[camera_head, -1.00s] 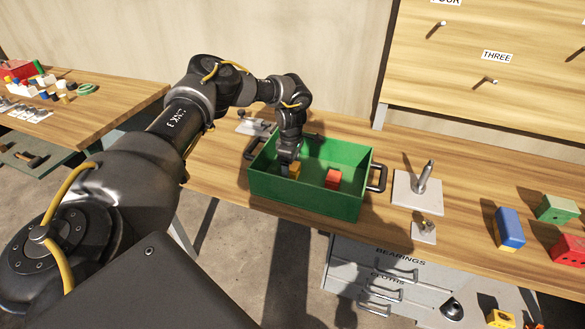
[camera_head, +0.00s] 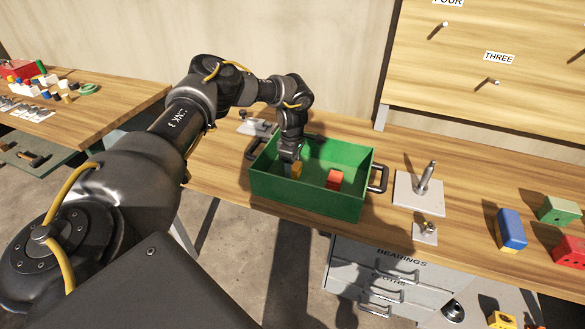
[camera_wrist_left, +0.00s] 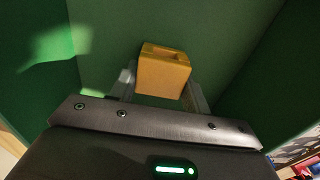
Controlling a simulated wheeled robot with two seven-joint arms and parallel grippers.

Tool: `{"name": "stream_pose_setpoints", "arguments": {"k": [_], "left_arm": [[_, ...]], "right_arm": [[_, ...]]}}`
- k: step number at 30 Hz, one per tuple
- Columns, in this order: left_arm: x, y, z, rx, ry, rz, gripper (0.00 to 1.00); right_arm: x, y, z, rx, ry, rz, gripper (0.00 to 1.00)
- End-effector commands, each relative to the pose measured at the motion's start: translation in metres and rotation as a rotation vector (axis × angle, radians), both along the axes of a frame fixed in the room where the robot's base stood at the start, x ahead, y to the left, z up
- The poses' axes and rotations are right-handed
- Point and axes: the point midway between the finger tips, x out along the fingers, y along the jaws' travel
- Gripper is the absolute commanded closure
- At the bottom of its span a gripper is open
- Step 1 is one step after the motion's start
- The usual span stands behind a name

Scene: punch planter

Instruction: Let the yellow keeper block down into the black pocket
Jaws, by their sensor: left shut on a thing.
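The yellow keeper block (camera_head: 297,171) is inside the green box, low near its left side. My left gripper (camera_head: 289,165) reaches down into the box and is shut on the block. In the left wrist view the yellow block (camera_wrist_left: 164,72) sits between the two fingers (camera_wrist_left: 163,92), with a slot in its face. I cannot tell whether the block touches the box floor. I cannot make out the black pocket in either view. My right gripper is not in view.
The green box (camera_head: 305,197) has black side handles and stands on the wooden bench (camera_head: 465,185). To the right are a plate with an upright post (camera_head: 424,180), a smaller plate with a stud (camera_head: 427,231), and blue (camera_head: 510,228), green (camera_head: 558,209) and red blocks (camera_head: 570,250).

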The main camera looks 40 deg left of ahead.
Motion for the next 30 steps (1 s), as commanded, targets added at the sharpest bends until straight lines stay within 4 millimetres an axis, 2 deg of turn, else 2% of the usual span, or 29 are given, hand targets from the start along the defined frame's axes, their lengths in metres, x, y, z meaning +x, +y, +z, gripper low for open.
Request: {"name": "stream_pose_setpoints", "arguments": {"k": [4,7,10,15,21,30], "left_arm": [[0.001,0.000,0.011,-0.002,-0.005,-0.001,0.85],[0.002,0.000,0.028,-0.001,-0.008,-0.001,0.85],[-0.016,-0.005,0.048,-0.004,-0.004,-0.004,0.85],[-0.050,-0.015,0.090,-0.002,-0.009,-0.006,0.85],[-0.083,-0.024,0.107,0.000,-0.005,-0.005,0.85],[-0.119,-0.035,0.122,-0.001,-0.004,-0.004,0.85]], "right_arm": [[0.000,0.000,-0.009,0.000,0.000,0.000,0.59],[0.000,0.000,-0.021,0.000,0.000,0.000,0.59],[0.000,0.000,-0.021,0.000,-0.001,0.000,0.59],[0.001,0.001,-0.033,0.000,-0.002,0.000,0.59],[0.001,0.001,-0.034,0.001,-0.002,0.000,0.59],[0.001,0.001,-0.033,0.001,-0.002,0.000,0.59]]}}
